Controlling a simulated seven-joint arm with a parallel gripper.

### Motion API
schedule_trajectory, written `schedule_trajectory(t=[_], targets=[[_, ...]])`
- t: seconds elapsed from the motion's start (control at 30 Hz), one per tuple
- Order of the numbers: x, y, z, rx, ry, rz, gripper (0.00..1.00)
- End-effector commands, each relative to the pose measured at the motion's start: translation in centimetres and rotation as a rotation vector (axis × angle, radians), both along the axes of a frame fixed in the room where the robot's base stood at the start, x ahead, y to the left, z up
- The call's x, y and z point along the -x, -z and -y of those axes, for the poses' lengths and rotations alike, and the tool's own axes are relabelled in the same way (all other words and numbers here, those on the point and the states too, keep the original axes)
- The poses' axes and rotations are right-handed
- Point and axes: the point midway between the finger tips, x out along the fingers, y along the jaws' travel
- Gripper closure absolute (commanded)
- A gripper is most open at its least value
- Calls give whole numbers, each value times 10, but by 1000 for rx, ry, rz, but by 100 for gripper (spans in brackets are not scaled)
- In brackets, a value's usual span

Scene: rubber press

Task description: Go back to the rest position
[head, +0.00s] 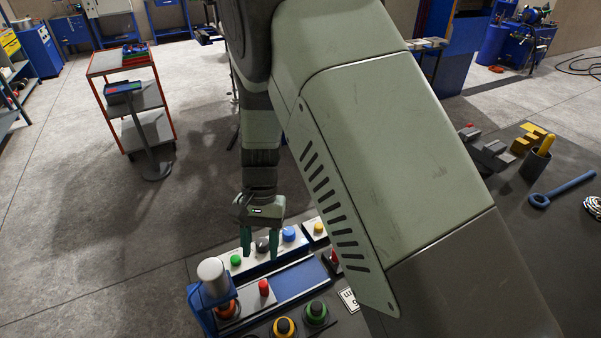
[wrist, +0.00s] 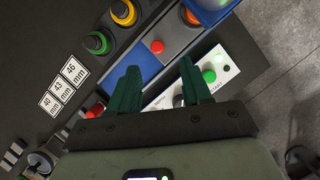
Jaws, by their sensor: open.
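My gripper (head: 260,243) has dark green fingers pointing down over a white control panel (head: 262,262) at the bench's far edge. In the wrist view its fingers (wrist: 158,82) stand apart with nothing between them. The panel carries a green button (head: 236,260), a dark knob (head: 262,244) partly behind the fingers and a blue button (head: 288,234). In the wrist view the right finger overlaps the panel near the green button (wrist: 209,76); whether it touches cannot be told. A blue press frame with a grey cylinder (head: 211,270) stands left of the gripper, over an orange round part (head: 226,309).
A red button (head: 264,288) sits by the blue rail (head: 299,279). Yellow (head: 284,327) and green (head: 316,313) round parts stand in front. A red-framed trolley (head: 134,108) and a post stand on open floor at left. My arm hides the middle right.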

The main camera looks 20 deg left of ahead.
Motion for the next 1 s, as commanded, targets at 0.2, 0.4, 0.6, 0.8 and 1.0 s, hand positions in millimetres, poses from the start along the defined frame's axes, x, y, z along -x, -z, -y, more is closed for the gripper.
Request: schedule_trajectory(t=[0.2, 0.4, 0.6, 0.8, 1.0], targets=[[14, 32, 3, 4, -2, -3, 52], [28, 68, 7, 4, 0, -3, 52], [37, 92, 9, 4, 1, -1, 52], [32, 94, 14, 1, 1, 1, 52], [32, 94, 14, 2, 0, 1, 52]])
